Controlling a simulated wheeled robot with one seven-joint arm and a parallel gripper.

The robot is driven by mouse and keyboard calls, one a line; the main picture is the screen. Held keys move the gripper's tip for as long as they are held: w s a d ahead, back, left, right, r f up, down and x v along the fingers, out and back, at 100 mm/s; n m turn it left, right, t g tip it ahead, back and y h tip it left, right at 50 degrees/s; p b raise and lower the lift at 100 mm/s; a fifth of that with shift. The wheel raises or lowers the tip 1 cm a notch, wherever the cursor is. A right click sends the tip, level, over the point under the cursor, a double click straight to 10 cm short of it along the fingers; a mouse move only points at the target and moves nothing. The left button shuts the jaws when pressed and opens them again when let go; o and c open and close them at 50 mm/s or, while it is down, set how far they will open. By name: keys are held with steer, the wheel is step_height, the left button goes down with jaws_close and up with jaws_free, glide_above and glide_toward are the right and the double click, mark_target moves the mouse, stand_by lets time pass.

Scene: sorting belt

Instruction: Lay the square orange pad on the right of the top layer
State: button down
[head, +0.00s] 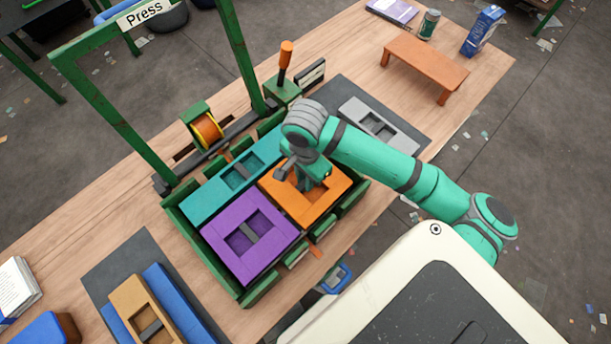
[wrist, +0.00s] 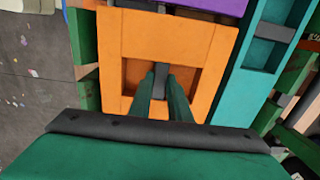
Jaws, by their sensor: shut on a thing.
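The square orange pad (head: 330,192) lies at the right of the green press box, in front of the long teal pad (head: 212,195) and to the right of the purple pad (head: 270,221). My gripper (head: 312,178) is over the orange pad's recess, shut on the dark bar across it. In the wrist view the orange pad (wrist: 117,48) fills the middle, and my gripper's fingers (wrist: 162,88) close on the bar. The purple pad's edge and the teal pad (wrist: 247,60) show alongside. I cannot tell whether the orange pad rests fully on what lies beneath.
The green box wall (head: 206,262) surrounds the pads, with the green press frame (head: 115,110) behind. A grey pad (head: 380,124) lies on the right dark mat. A tan pad (head: 140,305) and blue pads lie on the left mat. An orange-brown stand (head: 425,65) is farther right.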

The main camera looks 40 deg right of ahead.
steer(key=c, duration=1.6)
jaws_free()
steer(key=shift+o, duration=0.2)
step_height(320, 180, up, 11)
steer(key=shift+f, duration=0.15)
